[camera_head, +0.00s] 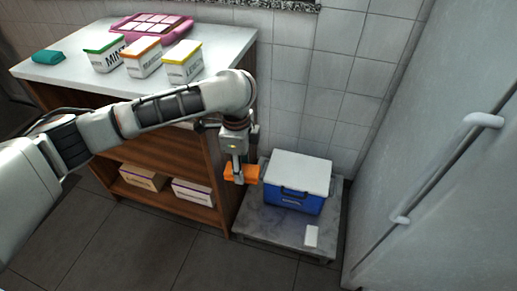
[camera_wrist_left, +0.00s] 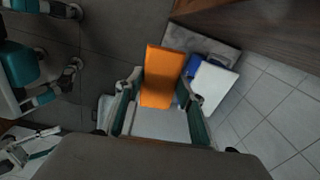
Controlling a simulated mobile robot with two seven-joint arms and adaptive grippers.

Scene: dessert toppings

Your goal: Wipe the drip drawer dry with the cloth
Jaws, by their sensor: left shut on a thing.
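My left gripper (camera_head: 236,172) is shut on an orange block-like thing (camera_head: 244,175), held in the air beside the shelf unit, to the left of the blue cooler. In the left wrist view the orange thing (camera_wrist_left: 161,78) sits between the two fingers of the gripper (camera_wrist_left: 160,106). A small teal thing (camera_head: 47,57), perhaps a folded cloth, lies on the far left of the counter top, away from the gripper. I cannot make out a drip drawer in either view.
A blue cooler with white lid (camera_head: 300,175) stands on a low grey platform (camera_head: 270,228) with a small white card (camera_head: 311,236). Labelled boxes (camera_head: 143,58) and a pink tray (camera_head: 124,37) are on the white counter (camera_head: 215,50). A large door (camera_head: 450,180) bounds the right.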

